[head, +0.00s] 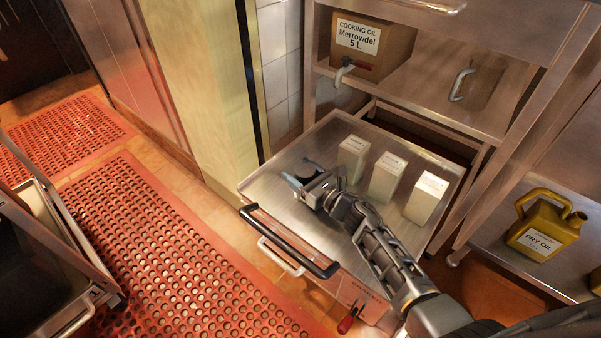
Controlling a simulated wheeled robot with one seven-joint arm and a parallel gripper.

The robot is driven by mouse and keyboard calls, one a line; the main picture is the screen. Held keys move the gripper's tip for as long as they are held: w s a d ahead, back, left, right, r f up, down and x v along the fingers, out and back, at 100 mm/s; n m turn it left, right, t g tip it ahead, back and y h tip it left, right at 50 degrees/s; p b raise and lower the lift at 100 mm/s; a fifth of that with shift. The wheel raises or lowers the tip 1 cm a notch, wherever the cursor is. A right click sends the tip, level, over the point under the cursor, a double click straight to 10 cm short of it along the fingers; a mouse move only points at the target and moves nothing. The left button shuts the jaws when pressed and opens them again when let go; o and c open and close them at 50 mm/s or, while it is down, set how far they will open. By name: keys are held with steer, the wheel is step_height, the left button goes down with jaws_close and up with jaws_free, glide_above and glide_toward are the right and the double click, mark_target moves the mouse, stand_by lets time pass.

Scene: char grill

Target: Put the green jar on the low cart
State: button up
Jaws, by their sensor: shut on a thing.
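My gripper (297,179) is over the left part of this top, with my arm reaching in from the lower right. It is shut on a small dark thing at its tip, which I take to be the green jar (311,168). The gripper hides much of it, and its green colour does not show clearly. I cannot tell whether it touches the cart top.
Several white cartons (387,176) stand in a row on the cart's right side. A steel shelf behind holds a cooking oil box (371,46) and a metal pitcher (478,82). A yellow fry oil jug (546,226) stands at right. The cart's left top is clear.

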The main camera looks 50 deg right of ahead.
steer(key=o, duration=1.3)
steer(key=shift+r, duration=0.15)
steer(key=s, duration=0.4)
steer(key=s+p, duration=0.1)
steer(key=s, duration=0.3)
steer(key=s+a, duration=0.1)
steer(key=s, duration=0.3)
steer(key=shift+a+p, duration=0.1)
steer(key=shift+p, duration=0.25)
steer(key=shift+s+a, duration=0.15)
steer(key=shift+s, duration=0.05)
steer(key=s+a+r+m+g, duration=0.1)
steer(key=s+a+r+m, duration=0.5)
steer(key=m, duration=0.5)
steer(key=s+a+r+m+g+y, duration=0.1)
steer(key=s+a+r+m, duration=0.6)
steer(key=s+m, duration=0.4)
steer(key=s+a+r+m+g, duration=0.1)
steer(key=s+a+r+m, duration=0.6)
steer(key=m, duration=0.5)
steer(key=shift+s+a+r+m+y, duration=0.1)
steer(key=shift+s+r+m+y, duration=0.3)
steer(key=shift+s+r, duration=0.45)
